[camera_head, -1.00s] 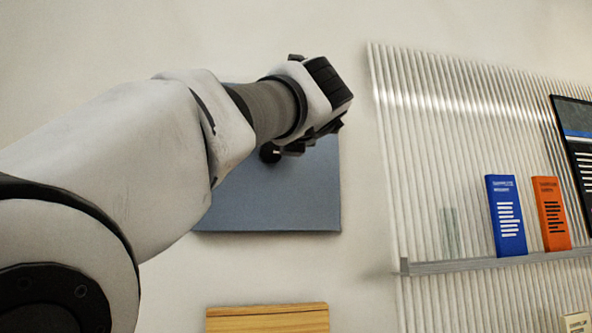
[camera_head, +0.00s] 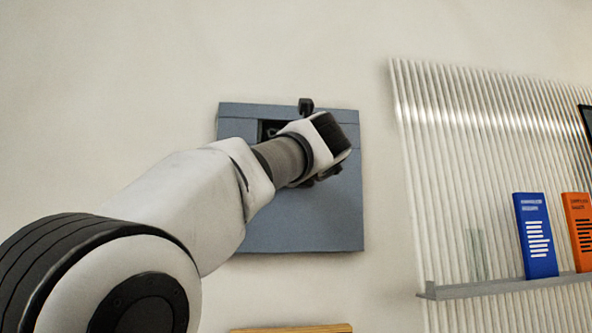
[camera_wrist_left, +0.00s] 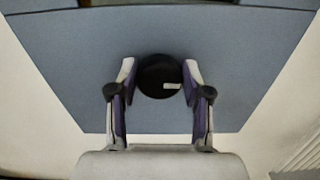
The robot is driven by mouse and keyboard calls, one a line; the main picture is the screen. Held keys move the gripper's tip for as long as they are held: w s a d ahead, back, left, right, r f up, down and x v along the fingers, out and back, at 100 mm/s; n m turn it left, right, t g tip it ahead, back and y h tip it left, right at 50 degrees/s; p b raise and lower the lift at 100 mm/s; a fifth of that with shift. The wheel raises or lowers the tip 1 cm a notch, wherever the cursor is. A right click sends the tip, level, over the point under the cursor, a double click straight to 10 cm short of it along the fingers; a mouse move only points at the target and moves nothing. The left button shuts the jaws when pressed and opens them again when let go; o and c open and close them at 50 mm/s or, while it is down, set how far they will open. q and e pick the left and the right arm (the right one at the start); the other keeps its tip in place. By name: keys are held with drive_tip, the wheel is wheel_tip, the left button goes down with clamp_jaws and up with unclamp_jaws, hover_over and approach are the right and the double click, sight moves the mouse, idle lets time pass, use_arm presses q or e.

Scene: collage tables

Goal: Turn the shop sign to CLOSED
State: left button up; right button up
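A blue-grey panel (camera_head: 300,225), seemingly the sign, is fixed on the wall. It has a dark window (camera_head: 265,128) near its top, mostly behind my left arm; no lettering is readable. In the left wrist view a round black knob (camera_wrist_left: 156,80) with a white mark sits on the panel. My left gripper (camera_wrist_left: 160,72) is open, its fingertips on either side of the knob with small gaps. In the head view my left gripper (camera_head: 328,176) is in front of the panel. My right gripper is not in view.
To the right is a ribbed wall panel (camera_head: 440,160) with a narrow shelf (camera_head: 480,290) holding a blue booklet (camera_head: 536,237) and an orange booklet (camera_head: 580,230). A wooden edge (camera_head: 290,329) shows below. The wall between the panel and the ribbing is bare.

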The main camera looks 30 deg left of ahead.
use_arm(q)
drive_tip(key=shift+a+f+n, duration=0.1)
drive_tip(key=shift+f+n, duration=0.05)
drive_tip(key=shift+n, duration=0.15)
drive_tip(key=o, duration=0.9)
drive_tip(key=shift+o, duration=1.1)
drive_tip(key=shift+w+a, duration=0.1)
drive_tip(key=shift+w, duration=0.05)
drive_tip(key=shift+w+a+f, duration=0.15)
drive_tip(key=shift+w, duration=0.15)
drive_tip(key=shift+s, duration=0.25)
